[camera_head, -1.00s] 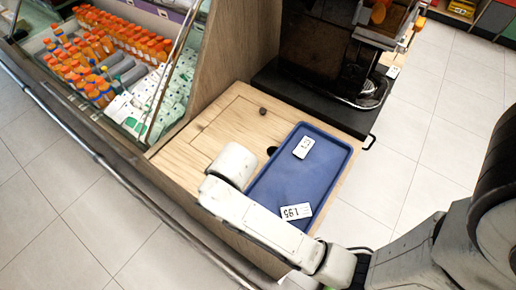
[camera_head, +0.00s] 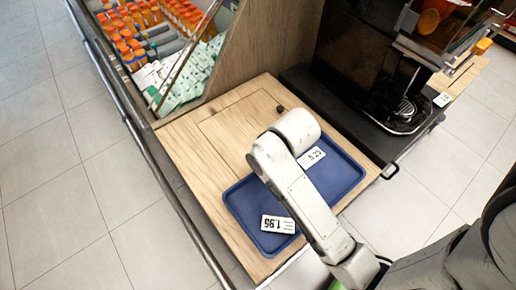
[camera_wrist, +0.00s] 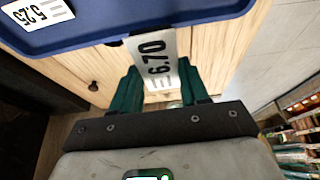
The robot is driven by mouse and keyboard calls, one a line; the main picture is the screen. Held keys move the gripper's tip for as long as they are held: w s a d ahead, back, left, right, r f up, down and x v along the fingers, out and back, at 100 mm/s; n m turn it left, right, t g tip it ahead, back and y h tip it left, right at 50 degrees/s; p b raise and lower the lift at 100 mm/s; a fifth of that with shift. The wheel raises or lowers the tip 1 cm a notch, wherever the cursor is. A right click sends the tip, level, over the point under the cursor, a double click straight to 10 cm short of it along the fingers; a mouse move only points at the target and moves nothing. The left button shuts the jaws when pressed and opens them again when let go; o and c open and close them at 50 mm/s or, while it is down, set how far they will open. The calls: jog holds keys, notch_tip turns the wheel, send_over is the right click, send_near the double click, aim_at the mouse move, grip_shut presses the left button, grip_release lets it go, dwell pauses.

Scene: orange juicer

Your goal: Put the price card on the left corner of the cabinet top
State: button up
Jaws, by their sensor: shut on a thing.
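In the wrist view my gripper (camera_wrist: 163,78) is shut on a white price card (camera_wrist: 158,58) reading 6.70, held between its green fingers. In the head view my arm hides the gripper and this card. The light wooden cabinet top (camera_head: 195,153) shows at the left of the blue tray (camera_head: 235,203), its left corner bare.
Two price cards lie in the tray, 1.95 (camera_head: 278,224) and 5.25 (camera_head: 311,158). A dark juicer (camera_head: 375,65) stands behind it. A small dark knob (camera_head: 280,108) sits on the cabinet top. A glass-fronted bottle display (camera_head: 150,40) adjoins at upper left.

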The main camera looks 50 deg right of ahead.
jog(key=w+d, duration=0.1)
jog(key=w+f, duration=0.1)
jog(key=w+d, duration=0.1)
jog(key=shift+w+d+f, duration=0.15)
jog(key=shift+d+f, duration=0.2)
jog(key=w+d+f, duration=0.1)
jog(key=f, duration=0.1)
jog(key=w+d+f, duration=0.1)
jog(key=f, duration=0.1)
jog(key=w+d+f, duration=0.1)
jog(key=f, duration=0.1)
jog(key=shift+w, duration=0.4)
jog(key=shift+w+f, duration=0.1)
jog(key=shift+f, duration=1.5)
jog(key=shift+f, duration=0.15)
jog(key=o, duration=1)
jog(key=shift+o, duration=0.2)
